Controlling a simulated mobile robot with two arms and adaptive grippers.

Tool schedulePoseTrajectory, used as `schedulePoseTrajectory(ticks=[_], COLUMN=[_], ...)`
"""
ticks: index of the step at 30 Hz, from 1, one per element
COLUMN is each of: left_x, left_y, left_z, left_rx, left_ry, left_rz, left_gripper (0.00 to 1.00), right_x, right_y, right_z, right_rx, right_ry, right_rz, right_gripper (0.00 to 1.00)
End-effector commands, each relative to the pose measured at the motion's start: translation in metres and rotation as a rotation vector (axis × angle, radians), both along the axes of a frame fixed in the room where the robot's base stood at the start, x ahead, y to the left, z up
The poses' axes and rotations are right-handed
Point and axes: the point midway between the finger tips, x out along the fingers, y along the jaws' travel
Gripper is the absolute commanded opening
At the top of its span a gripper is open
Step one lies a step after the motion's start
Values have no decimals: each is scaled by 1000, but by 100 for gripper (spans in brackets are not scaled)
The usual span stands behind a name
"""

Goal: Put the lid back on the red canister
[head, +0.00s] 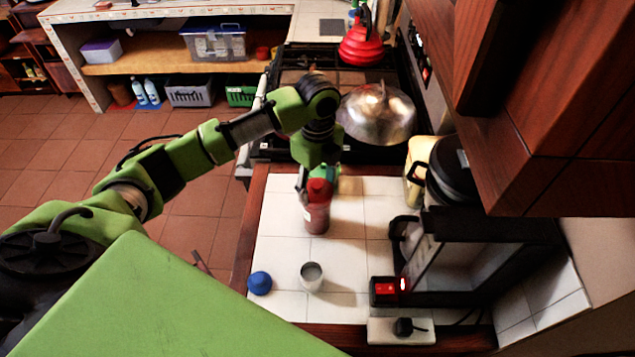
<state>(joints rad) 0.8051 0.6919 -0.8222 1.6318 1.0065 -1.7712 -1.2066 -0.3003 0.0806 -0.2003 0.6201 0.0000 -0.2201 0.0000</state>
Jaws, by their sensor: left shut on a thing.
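The red canister (317,220) stands upright on the white tiled counter, with a pale label on its side. A brighter red piece that looks like its lid (319,190) is at the canister's top. My left gripper (318,182) reaches down from above and is shut on this lid. I cannot tell whether the lid touches the canister's rim or is a little above it. The fingers partly hide the lid. My right gripper is not in view.
A blue cap-like object (260,283) and a grey-white cup (311,277) stand in front of the canister. A black coffee machine (470,262) is at right. Behind is the stove with a shiny metal dome (378,113) and red kettle (363,43). Wooden cabinets (545,110) overhang the right.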

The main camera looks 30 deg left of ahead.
Motion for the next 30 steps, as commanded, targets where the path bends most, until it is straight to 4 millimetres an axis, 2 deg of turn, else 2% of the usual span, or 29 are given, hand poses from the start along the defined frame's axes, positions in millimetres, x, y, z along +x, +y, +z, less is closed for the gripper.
schedulePoseTrajectory(ticks=[8,9,11,18,19,21,30], left_x=[0,0,0,0,0,0,0], left_y=[0,0,0,0,0,0,0], left_z=[0,0,0,0,0,0,0], left_rx=[0,0,0,0,0,0,0], left_ry=[0,0,0,0,0,0,0], left_rz=[0,0,0,0,0,0,0], left_gripper=[41,60,75,75,77,91,91], right_x=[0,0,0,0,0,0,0], right_y=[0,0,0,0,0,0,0], right_z=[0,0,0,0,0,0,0], right_rx=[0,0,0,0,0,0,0], right_ry=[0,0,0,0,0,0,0], right_rz=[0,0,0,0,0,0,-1], right_gripper=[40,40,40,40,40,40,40])
